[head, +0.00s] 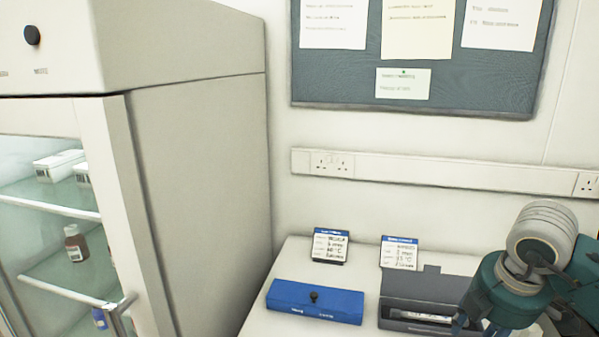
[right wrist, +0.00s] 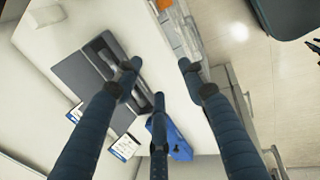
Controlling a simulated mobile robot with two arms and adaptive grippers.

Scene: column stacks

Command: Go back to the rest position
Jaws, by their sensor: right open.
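My right gripper (head: 478,326) reaches in from the right in the head view, over the right part of an open dark grey box (head: 392,312). In the right wrist view the gripper's (right wrist: 160,78) blue fingers are spread with nothing between them. The dark grey box also shows in the right wrist view (right wrist: 78,72), its lid folded back. A slim item with a pale label (head: 425,317) lies in it. A shut blue box (head: 315,301) with a black knob stands to its left; part of it shows in the right wrist view (right wrist: 178,141). My left gripper is not in view.
Two label cards (head: 330,245) (head: 400,252) stand behind the boxes on the white bench (head: 262,317). A tall glass-door cabinet (head: 195,180) with bottles stands at the left. A socket rail (head: 430,170) and notice board (head: 450,85) are on the wall.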

